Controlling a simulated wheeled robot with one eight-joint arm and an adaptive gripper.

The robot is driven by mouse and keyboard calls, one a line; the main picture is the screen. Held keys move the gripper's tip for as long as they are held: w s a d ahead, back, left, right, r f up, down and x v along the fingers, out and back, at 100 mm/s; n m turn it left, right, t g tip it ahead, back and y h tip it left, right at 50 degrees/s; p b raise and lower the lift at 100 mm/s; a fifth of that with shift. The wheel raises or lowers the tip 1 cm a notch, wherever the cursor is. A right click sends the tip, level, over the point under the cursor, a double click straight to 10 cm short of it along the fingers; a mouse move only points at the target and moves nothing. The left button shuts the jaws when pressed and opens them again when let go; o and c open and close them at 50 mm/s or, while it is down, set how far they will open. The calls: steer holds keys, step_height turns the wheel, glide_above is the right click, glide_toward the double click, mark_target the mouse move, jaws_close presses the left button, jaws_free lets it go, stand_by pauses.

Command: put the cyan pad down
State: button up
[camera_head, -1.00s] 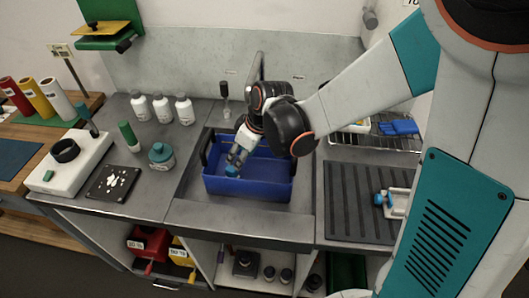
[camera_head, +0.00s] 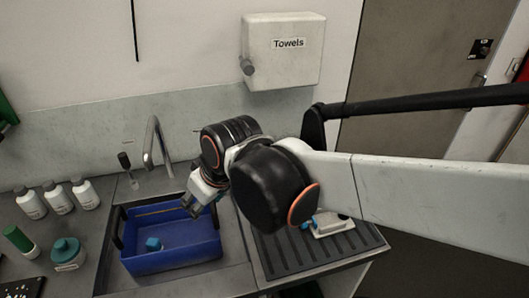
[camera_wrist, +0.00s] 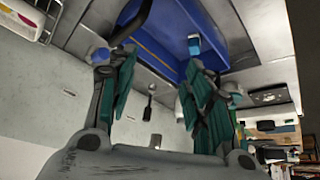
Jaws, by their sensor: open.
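The cyan pad (camera_head: 153,244) is a small blue-cyan block lying inside the blue bin (camera_head: 170,263), on its floor towards the front left. In the wrist view the pad (camera_wrist: 194,45) shows beyond the right finger, against the blue bin (camera_wrist: 235,25). My gripper (camera_head: 192,210) is at the bin's back right corner, above the rim and apart from the pad. Its fingers (camera_wrist: 160,80) are spread in the wrist view, with nothing between them. The bin sits in the sink.
A tap (camera_head: 152,145) rises behind the bin. White bottles (camera_head: 58,197), a green-capped tube (camera_head: 20,240) and a teal jar (camera_head: 67,254) stand at left. A ribbed drainboard (camera_head: 290,254) at right carries a white and blue item (camera_head: 328,224). A towel dispenser (camera_head: 284,52) hangs above.

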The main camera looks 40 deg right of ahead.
steer(key=s+d+r+m+t+h, duration=0.1)
steer(key=s+d+m, duration=0.2)
steer(key=s, duration=0.3)
steer(key=shift+s+d+r, duration=0.25)
steer(key=shift+d+r, duration=0.05)
steer(key=shift+d, duration=0.2)
stand_by(0.6)
